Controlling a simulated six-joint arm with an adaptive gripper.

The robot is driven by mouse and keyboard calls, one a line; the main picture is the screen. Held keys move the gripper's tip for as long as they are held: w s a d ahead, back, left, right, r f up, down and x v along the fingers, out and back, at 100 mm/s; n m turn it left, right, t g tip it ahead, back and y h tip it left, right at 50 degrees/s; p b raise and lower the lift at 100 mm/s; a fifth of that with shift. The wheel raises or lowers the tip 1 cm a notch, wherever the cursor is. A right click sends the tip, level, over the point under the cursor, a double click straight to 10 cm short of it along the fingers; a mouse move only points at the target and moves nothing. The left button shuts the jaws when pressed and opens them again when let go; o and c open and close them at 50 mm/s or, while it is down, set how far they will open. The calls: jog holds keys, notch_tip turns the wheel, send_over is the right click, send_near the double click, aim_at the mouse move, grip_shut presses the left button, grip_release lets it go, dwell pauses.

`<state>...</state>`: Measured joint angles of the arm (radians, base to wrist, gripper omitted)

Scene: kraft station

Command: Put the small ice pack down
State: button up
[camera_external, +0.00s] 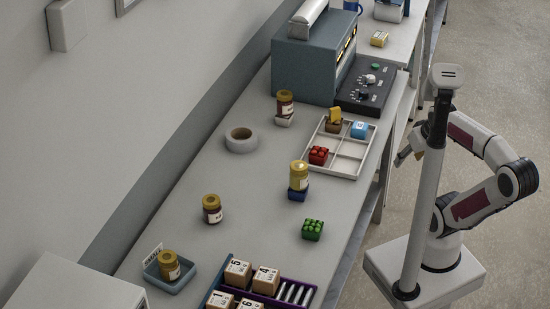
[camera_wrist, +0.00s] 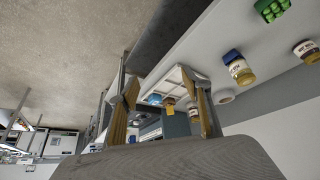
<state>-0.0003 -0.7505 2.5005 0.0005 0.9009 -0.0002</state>
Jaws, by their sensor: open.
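A small light-blue block with a white mark (camera_external: 359,130), which looks like the small ice pack, sits in the far right compartment of the white divided tray (camera_external: 323,167). The block also shows small in the wrist view (camera_wrist: 154,99), between my fingers but well beyond them. My gripper (camera_external: 403,155) is off the table's right edge, to the right of the tray and apart from it. In the wrist view my gripper (camera_wrist: 158,82) has its two fingers spread, with nothing held between them.
The tray also holds a red brick (camera_external: 318,155) and a brown block with a yellow piece (camera_external: 334,120); its near right compartments are empty. A jar on a blue block (camera_external: 298,178) and a green brick (camera_external: 312,229) stand nearer. A tape roll (camera_external: 241,139) lies left.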

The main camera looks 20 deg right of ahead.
jog(key=w+d+r+n+t+h, duration=0.15)
jog(key=w+d, duration=0.35)
jog(key=w, duration=0.6)
jog(key=w+d+r+t, duration=0.3)
jog(key=w+d, duration=0.3)
jog(key=w, duration=0.5)
jog(key=w+d+r+n+t+h, duration=0.1)
jog(key=w+d+r+t, duration=0.3)
jog(key=w, duration=0.7)
jog(key=w+d+f+n+g+y, duration=0.15)
jog(key=w+f+n+y, duration=0.3)
jog(key=w+f, duration=0.5)
jog(key=s+f+g+y, duration=0.1)
jog(key=f+y, duration=0.1)
jog(key=f, duration=0.2)
jog(key=s+f+n+g+y, duration=0.1)
jog(key=s+f+y, duration=0.1)
jog(key=f, duration=0.3)
jog(key=s+a+f+n+y, duration=0.1)
jog(key=s+f+y, duration=0.1)
jog(key=f+y, duration=0.1)
jog(key=shift+a+f+g, duration=0.1)
jog(key=shift+f+g, duration=0.3)
jog(key=shift+f, duration=0.5)
jog(key=shift+s+a+f+y, duration=0.1)
jog(key=shift+s+f+y, duration=0.25)
jog(key=shift+f+y, duration=0.1)
